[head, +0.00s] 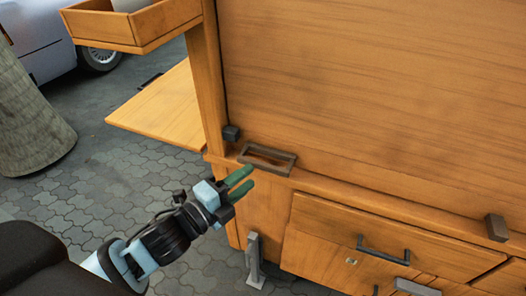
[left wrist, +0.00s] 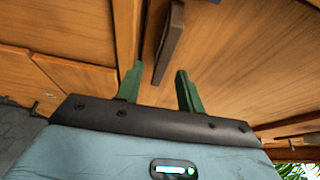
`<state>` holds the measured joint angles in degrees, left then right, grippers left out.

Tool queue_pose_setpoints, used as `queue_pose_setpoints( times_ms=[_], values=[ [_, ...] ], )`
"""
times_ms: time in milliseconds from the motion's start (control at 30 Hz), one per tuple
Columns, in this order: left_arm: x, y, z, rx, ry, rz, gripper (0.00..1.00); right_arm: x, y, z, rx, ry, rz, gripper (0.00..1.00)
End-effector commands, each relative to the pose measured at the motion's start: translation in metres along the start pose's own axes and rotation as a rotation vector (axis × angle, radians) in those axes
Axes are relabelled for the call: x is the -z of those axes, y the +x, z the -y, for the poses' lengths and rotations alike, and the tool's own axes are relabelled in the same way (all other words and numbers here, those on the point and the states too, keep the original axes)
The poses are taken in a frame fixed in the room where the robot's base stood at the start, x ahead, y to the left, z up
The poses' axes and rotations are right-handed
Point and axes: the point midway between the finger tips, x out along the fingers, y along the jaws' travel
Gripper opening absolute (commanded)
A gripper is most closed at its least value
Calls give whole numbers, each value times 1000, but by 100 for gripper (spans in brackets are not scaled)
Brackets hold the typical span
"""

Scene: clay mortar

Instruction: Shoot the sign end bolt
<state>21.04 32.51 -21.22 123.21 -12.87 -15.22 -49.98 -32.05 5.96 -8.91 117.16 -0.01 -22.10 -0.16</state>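A large upright wooden panel (head: 370,85), perhaps the sign, stands on the cart's ledge. At its lower left corner is a dark brown rectangular loop (head: 281,168), with a small dark block (head: 232,133) just left of it. I cannot tell which part is the bolt. My left gripper (head: 251,176) is open, its green fingers just below and left of the loop. In the left wrist view, a dark brown bar (left wrist: 170,42) points down between the open fingers (left wrist: 159,88); contact cannot be told. My right gripper is not in view.
Below the ledge is a drawer with a dark handle (head: 383,250). Another dark block (head: 497,228) sits at the ledge's right. A wooden side shelf (head: 165,108) and a tray (head: 135,40) stick out left. Open paving (head: 100,190) lies left of the cart.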

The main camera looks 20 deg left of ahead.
Motion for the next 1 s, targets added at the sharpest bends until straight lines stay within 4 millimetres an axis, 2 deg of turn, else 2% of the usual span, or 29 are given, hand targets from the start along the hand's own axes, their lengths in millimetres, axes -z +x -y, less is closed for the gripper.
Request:
queue_pose_setpoints(
  times_ms=[333,700,1000],
  values=[
    [0,10,4,9,15,-2,38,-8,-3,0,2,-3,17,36],
    [0,59,5,8,14,-2,38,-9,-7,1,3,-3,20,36],
    [0,79,3,6,12,-2,38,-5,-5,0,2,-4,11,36]
  ],
)
